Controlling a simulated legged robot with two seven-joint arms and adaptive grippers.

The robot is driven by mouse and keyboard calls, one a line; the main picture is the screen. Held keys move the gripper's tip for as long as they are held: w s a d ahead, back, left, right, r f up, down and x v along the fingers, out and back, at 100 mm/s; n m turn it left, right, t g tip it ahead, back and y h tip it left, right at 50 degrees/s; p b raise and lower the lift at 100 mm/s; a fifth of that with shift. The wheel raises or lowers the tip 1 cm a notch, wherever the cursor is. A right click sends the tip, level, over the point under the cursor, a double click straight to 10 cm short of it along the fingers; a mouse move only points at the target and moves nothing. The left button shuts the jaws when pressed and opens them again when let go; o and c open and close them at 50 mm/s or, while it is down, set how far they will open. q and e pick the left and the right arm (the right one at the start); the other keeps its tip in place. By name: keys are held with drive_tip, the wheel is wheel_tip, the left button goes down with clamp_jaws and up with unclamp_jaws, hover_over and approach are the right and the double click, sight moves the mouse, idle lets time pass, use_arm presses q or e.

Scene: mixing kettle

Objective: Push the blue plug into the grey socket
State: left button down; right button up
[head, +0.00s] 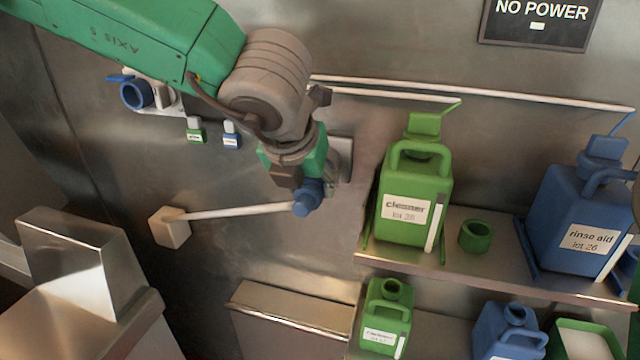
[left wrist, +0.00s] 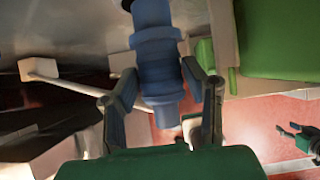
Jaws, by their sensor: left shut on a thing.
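The blue plug (head: 308,197) is in my left gripper (head: 298,182), which is shut on it in front of the steel wall. In the left wrist view the plug (left wrist: 158,60) stands between the two fingers of my left gripper (left wrist: 163,92). A grey plate (head: 343,158) on the wall, seemingly the grey socket's, is mostly hidden behind my gripper. I cannot tell whether the plug touches the socket. A small dark gripper, seemingly my right one (left wrist: 300,138), shows at the right edge of the left wrist view; its jaw state is unclear.
A white cable (head: 240,211) runs from a beige block (head: 170,227) to the plug. A blue ring-shaped fitting (head: 136,94) is on the wall at left. A green cleaner jug (head: 405,175) stands close right on the shelf (head: 480,275), with a blue rinse aid jug (head: 575,205) farther right.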

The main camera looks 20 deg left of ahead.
use_arm(q)
drive_tip(key=shift+w+a, duration=0.25)
drive_tip(key=shift+a, duration=0.25)
drive_tip(key=shift+w+d, duration=0.5)
drive_tip(key=shift+w+a+p, duration=0.15)
drive_tip(key=shift+w+p, duration=0.15)
drive_tip(key=shift+p, duration=0.1)
drive_tip(key=shift+w+a, duration=0.25)
drive_tip(key=shift+a, duration=0.25)
drive_tip(key=shift+w, duration=0.25)
use_arm(e)
drive_tip(key=shift+d+r, duration=0.35)
drive_tip(key=shift+r, duration=0.25)
use_arm(q)
drive_tip(key=shift+a, duration=0.1)
drive_tip(key=shift+w+n+p, duration=0.3)
use_arm(e)
drive_tip(key=shift+s+r, duration=0.1)
